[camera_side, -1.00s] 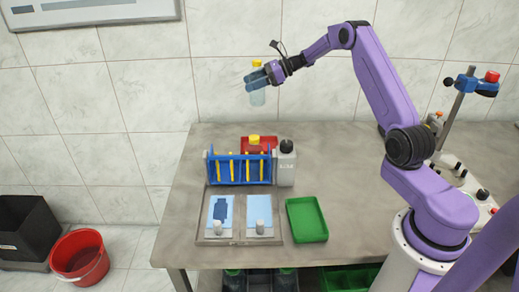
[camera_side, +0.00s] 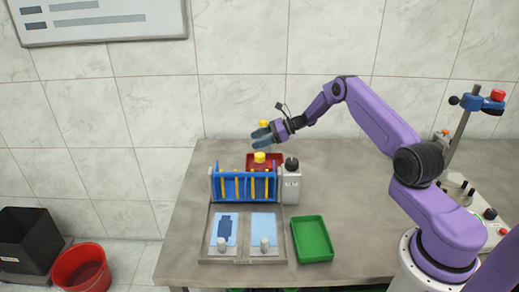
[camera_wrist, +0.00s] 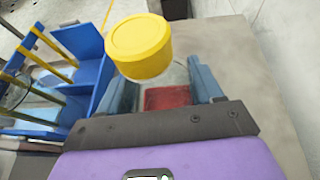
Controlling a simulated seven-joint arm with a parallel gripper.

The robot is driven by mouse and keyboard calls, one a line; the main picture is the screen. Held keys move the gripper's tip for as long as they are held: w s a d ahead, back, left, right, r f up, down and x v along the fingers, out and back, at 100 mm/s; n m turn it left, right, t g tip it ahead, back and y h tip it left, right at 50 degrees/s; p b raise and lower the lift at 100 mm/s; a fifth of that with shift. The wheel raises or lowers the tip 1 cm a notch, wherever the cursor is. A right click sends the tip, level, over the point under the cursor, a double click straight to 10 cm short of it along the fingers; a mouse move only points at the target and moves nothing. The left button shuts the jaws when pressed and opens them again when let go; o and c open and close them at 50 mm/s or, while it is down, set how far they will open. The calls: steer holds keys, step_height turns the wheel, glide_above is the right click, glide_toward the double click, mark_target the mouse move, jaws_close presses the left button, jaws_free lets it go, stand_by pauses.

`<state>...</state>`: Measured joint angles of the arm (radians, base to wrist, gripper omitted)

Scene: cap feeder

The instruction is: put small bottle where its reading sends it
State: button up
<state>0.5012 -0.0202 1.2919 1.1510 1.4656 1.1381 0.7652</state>
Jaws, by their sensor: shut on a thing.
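My gripper (camera_side: 262,137) is shut on a small clear bottle with a yellow cap (camera_side: 264,124). In the wrist view the yellow cap (camera_wrist: 140,45) stands above my blue fingers, and the clear body between them is hard to make out. The bottle is in the air, above and behind the blue rack. A red tray (camera_side: 276,160) lies on the table behind the rack; red also shows between my fingers in the wrist view (camera_wrist: 168,98). Another yellow cap (camera_side: 259,157) shows at the red tray; what is under it is mostly hidden by the rack.
The blue rack (camera_side: 245,188) has yellow bars. A grey container with a black cap (camera_side: 291,185) stands beside it. In front is a grey board (camera_side: 240,251) with two light-blue cards, one bearing a dark bottle shape. A green tray (camera_side: 312,240) is right of it. Bare table lies further right.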

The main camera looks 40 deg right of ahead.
steer(key=shift+f, duration=1.85)
steer(key=o, duration=1.4)
steer(key=shift+f, duration=0.1)
steer(key=shift+s+d+r, duration=0.2)
steer(key=shift+d+r, duration=0.05)
steer(key=shift+d, duration=0.05)
steer(key=v, duration=1.1)
steer(key=shift+s+d, duration=0.15)
